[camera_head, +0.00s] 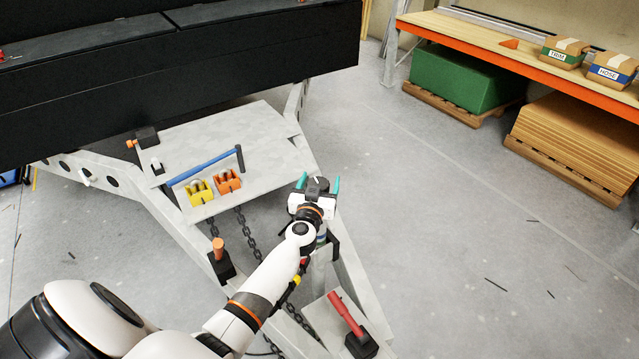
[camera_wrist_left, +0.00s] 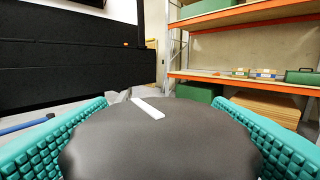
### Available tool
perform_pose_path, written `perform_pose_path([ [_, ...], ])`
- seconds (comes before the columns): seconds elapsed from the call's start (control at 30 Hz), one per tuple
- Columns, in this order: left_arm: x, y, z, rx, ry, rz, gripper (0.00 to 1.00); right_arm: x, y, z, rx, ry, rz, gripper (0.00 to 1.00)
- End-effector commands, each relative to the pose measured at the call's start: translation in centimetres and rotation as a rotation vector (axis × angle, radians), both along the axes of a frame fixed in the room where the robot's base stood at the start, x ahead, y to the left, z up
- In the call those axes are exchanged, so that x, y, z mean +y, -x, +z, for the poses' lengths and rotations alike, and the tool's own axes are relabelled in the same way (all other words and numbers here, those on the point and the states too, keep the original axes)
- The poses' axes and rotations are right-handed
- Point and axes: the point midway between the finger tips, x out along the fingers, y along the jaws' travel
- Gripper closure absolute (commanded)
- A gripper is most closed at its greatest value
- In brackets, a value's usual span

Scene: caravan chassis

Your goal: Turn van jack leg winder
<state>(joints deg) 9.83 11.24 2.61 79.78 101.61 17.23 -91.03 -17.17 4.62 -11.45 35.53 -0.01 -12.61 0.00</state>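A dark round knob with a white stripe, apparently the jack leg winder (camera_head: 318,184), sits at the right beam of the pale chassis frame (camera_head: 345,270). In the left wrist view the winder (camera_wrist_left: 160,142) fills the lower middle, its stripe tilted. My left gripper (camera_head: 320,183) is at the winder, with one teal finger on each side. The fingers are spread wide and the head view shows small gaps beside the knob; contact cannot be told for sure. The wrist and gripper body hide the parts below the knob. My right gripper is not in view.
A blue-handled bar (camera_head: 205,167) and yellow (camera_head: 199,193) and orange (camera_head: 229,181) blocks lie on the chassis plate. A red lever (camera_head: 346,313) stands in front. A black body (camera_head: 200,75) borders the back.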

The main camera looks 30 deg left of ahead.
Motion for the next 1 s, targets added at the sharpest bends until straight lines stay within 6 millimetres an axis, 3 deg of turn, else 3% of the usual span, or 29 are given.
perform_pose_path([
  [0.03, 0.0, 0.0, 0.0, 0.000, 0.000, 0.000, 0.35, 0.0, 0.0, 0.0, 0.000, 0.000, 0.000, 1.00],
  [0.27, 0.0, 0.0, 0.0, 0.000, 0.000, 0.000, 0.69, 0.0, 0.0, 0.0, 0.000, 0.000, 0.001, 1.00],
  [0.67, 0.0, 0.1, 0.2, 0.001, 0.003, 0.088, 0.69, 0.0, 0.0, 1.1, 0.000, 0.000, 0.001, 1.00],
  [1.0, 0.2, 0.3, 0.1, 0.002, 0.005, 0.365, 0.69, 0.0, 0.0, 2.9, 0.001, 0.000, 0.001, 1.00],
])
